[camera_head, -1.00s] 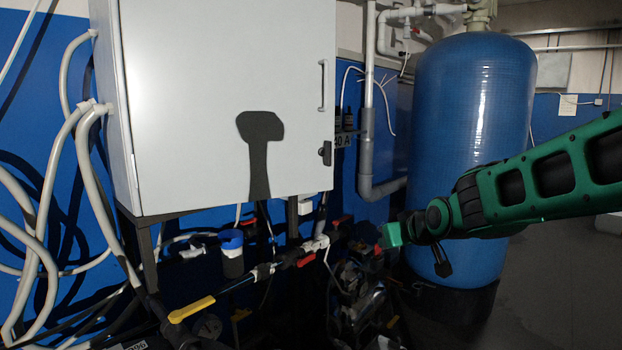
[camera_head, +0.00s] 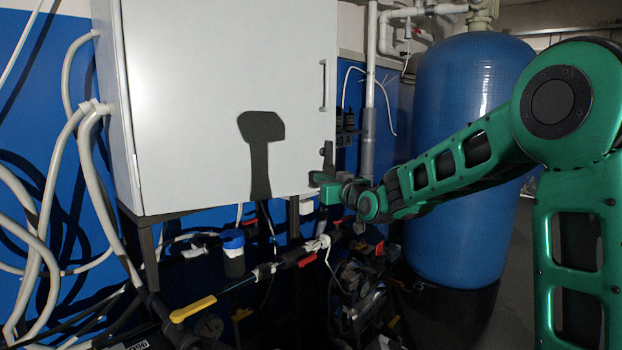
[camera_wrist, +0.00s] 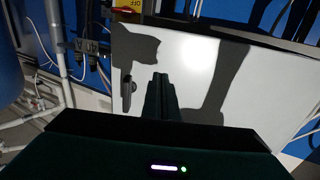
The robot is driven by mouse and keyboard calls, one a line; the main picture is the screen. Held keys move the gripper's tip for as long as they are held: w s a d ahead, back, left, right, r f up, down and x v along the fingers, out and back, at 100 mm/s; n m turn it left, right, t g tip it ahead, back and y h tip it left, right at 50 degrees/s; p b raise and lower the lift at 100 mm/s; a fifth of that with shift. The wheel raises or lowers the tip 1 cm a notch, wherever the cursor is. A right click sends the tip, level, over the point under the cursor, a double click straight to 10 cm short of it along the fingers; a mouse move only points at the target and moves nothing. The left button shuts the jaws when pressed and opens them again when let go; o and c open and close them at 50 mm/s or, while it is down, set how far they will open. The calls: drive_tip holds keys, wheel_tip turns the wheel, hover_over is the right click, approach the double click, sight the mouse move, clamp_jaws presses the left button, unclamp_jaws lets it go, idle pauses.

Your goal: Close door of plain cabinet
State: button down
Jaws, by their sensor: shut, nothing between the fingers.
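I cannot tell if a narrow gap is left at that edge. Contact cannot be made out.
A large blue tank (camera_head: 465,120) stands right of the cabinet, behind my arm. A grey pipe (camera_head: 368,110) runs between them. Below are valves with a yellow lever (camera_head: 193,308), a blue-capped bottle (camera_head: 233,255) and hoses. Pale hoses (camera_head: 62,150) hang at left.

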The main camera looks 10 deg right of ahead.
sight(306, 172)
drive_tip(key=x, duration=0.7)
drive_tip(key=shift+w, duration=0.2)
